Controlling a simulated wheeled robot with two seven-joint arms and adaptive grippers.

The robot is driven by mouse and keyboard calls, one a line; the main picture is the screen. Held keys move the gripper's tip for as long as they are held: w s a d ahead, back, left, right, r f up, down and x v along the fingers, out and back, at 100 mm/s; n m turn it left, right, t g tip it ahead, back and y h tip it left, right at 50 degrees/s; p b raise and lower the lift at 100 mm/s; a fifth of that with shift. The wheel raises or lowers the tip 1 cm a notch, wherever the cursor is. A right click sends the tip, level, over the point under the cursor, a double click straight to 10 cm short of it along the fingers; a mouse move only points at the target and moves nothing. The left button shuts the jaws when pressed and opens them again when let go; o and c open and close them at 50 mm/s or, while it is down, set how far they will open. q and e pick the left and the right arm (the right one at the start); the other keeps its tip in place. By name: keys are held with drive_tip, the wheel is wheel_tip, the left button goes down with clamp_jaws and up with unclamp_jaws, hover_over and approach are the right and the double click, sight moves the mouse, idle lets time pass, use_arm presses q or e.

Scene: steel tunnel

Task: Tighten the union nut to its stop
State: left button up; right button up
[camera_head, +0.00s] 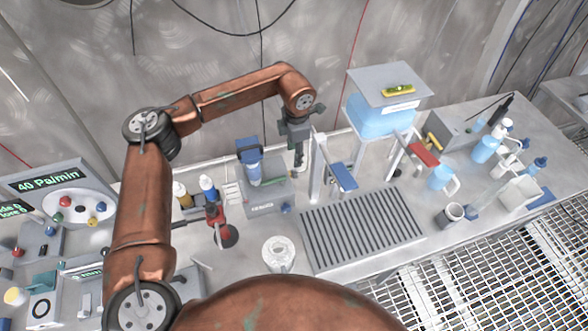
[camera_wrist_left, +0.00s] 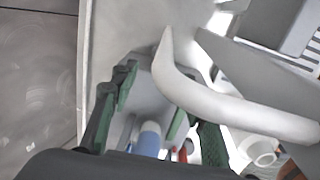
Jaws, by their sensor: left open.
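I cannot pick out the union nut for certain in either view. My left gripper (camera_head: 299,160) hangs at the back of the bench, pointing down, just left of a grey upright post with a blue lever (camera_head: 343,177). A blue-topped cylinder unit (camera_head: 252,165) on a grey labelled base stands to its left. In the left wrist view, the green fingers of the gripper (camera_wrist_left: 155,112) are apart, with no object clearly held. A curved white bar (camera_wrist_left: 230,105) crosses close to the right finger and hides part of it. My right gripper is not in view.
A slatted grey tray (camera_head: 360,230) lies in front of the post. A blue tank (camera_head: 378,118) and a red lever (camera_head: 424,154) are to the right. A white round container (camera_head: 279,253) stands front centre. Bottles and a jug (camera_head: 441,178) crowd the right side.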

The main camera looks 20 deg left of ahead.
sight(295, 171)
use_arm(q)
drive_tip(key=f, duration=1.1)
drive_tip(key=shift+w+f+b, duration=0.3)
clamp_jaws()
drive_tip(key=shift+a+f+g+b, duration=0.1)
drive_tip(key=shift+f+g+b, duration=0.05)
drive_tip(key=shift+g+b, duration=0.25)
drive_tip(key=shift+h, duration=0.4)
